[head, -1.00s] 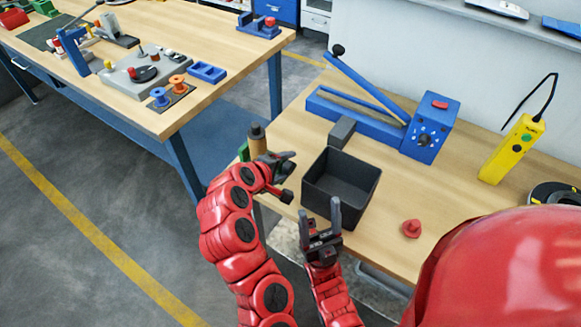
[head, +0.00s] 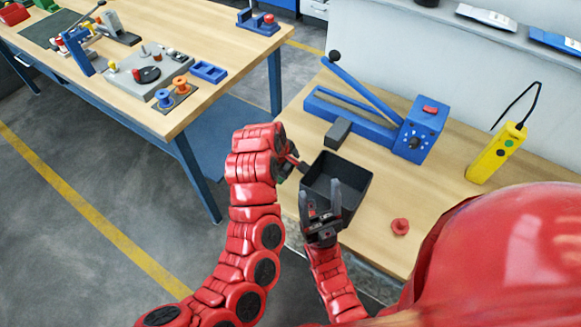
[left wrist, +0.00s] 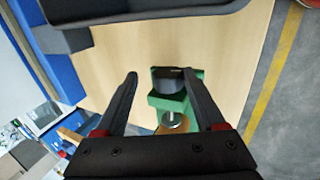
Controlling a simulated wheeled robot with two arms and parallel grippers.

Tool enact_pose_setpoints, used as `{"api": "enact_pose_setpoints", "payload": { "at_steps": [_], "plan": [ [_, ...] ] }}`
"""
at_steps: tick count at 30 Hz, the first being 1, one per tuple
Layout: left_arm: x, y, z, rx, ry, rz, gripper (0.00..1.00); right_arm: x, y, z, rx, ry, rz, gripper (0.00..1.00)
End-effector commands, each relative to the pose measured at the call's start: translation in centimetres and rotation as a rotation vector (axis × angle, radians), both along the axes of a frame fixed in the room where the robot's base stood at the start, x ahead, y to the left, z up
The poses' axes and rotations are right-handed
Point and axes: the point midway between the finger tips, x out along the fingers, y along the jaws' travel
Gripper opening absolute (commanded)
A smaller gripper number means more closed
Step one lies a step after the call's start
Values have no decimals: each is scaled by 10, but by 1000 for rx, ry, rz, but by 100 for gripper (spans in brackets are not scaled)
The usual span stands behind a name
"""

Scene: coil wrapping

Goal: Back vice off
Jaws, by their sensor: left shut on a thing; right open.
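The green vice (left wrist: 181,103) with a dark jaw block and a silver screw shows in the left wrist view, between my left gripper's fingers (left wrist: 160,78), near the table edge. My left gripper (head: 297,163) is shut on the vice, though the contact itself is hard to make out. In the head view my left arm hides the vice. My right gripper (head: 322,192) is open and empty, fingers pointing up in the picture, in front of the black bin.
The black bin (head: 358,187) stands close to both grippers. Behind it are a grey block (head: 338,132) and a blue lever device (head: 418,130). A red knob-like piece (head: 400,227) and a yellow control box (head: 497,153) are to the right. Another workbench (head: 215,45) stands at left.

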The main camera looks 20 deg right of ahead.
Motion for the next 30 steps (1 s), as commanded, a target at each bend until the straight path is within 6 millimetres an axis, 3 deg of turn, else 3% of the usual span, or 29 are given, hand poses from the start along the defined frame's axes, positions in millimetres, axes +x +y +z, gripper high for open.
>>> {"api": "enact_pose_setpoints", "payload": {
  "at_steps": [17,23,30],
  "plan": [
    [6,-2,3,85,57,3,62,0,0,-10,0,0,0,64],
    [9,-1,1,170,114,3,62,0,0,-22,0,0,0,64],
    [9,-4,3,252,182,4,62,0,0,-20,0,0,0,64]
  ]
}}
